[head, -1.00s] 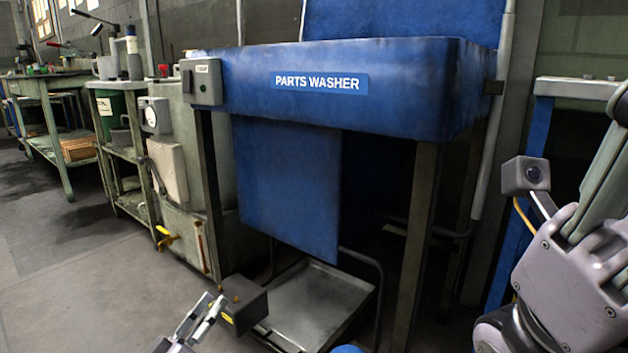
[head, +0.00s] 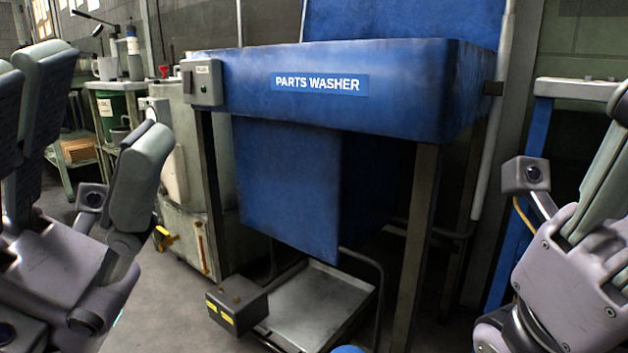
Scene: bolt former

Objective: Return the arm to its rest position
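My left arm is raised at the left edge, close to the camera. Its gripper (head: 95,125) points upward, with its grey-green finger pads spread apart and nothing seen between them. Part of it is cut off by the left edge. My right arm stands at the right edge. Its gripper (head: 602,165) also points upward but is mostly cut off by the frame, so its opening is hidden. A small camera box (head: 527,175) juts out beside it.
A blue parts washer (head: 350,95) on metal legs fills the middle. A dark box with yellow labels (head: 237,303) sits low in front, beside a grey metal tray (head: 318,300). A shelf cart (head: 108,150) and a bench are partly hidden behind my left arm. A blue frame (head: 538,130) stands at right.

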